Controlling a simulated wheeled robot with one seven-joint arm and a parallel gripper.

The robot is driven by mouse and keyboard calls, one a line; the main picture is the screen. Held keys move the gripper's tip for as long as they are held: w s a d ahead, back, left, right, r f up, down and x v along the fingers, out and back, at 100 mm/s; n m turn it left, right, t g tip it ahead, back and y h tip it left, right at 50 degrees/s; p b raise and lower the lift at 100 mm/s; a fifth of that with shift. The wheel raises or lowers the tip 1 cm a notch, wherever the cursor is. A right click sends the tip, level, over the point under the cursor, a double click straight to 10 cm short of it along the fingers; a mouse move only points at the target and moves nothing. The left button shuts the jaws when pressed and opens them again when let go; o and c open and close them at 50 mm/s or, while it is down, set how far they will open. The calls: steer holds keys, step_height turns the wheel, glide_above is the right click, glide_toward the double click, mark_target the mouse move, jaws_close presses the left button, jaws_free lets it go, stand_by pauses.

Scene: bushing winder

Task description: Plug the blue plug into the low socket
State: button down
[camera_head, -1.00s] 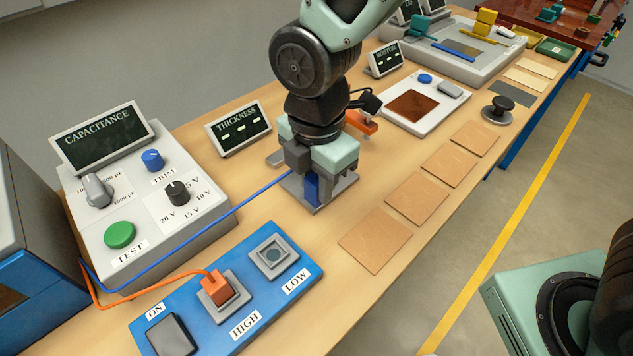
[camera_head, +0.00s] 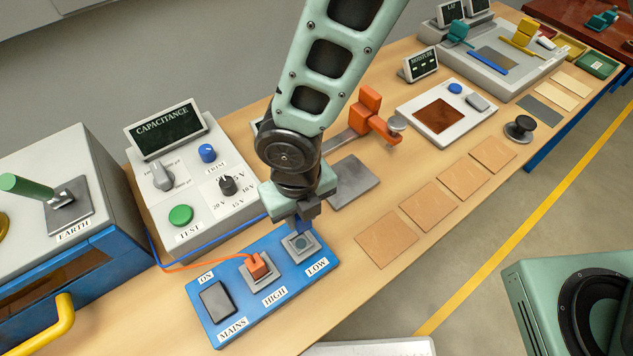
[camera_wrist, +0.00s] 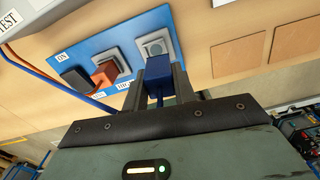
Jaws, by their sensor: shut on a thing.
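My gripper (camera_wrist: 158,88) is shut on the blue plug (camera_wrist: 158,72), which shows between the fingers in the wrist view. In the head view the blue plug (camera_head: 301,226) is partly hidden by the gripper and hangs just above the low socket. The low socket (camera_wrist: 154,46) is a grey square with a round face, at the LOW end of the blue panel (camera_head: 228,322). It looks empty in the wrist view, and the plug appears a little apart from it. An orange plug (camera_head: 257,265) sits in the high socket.
A black switch (camera_head: 216,301) is at the panel's ON end. The capacitance box (camera_head: 180,190) stands behind the panel. An orange-handled tool (camera_head: 372,115) and a grey plate (camera_head: 352,183) lie to the right. Tan squares (camera_head: 386,238) line the table's front edge.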

mark_target(299, 229)
steer(key=shift+s+a+n, duration=0.25)
steer(key=shift+s+n, duration=0.1)
steer(key=shift+n, duration=0.25)
steer(key=shift+p, duration=0.3)
steer(key=shift+f+b, duration=1.8)
steer(key=shift+f, duration=0.55)
steer(key=shift+f+b, duration=0.6)
steer(key=shift+f, duration=0.55)
stand_by(0.3)
steer(key=c, duration=1.4)
jaws_free()
steer(key=shift+o, duration=0.2)
steer(key=o, duration=0.5)
steer(key=shift+o, duration=0.2)
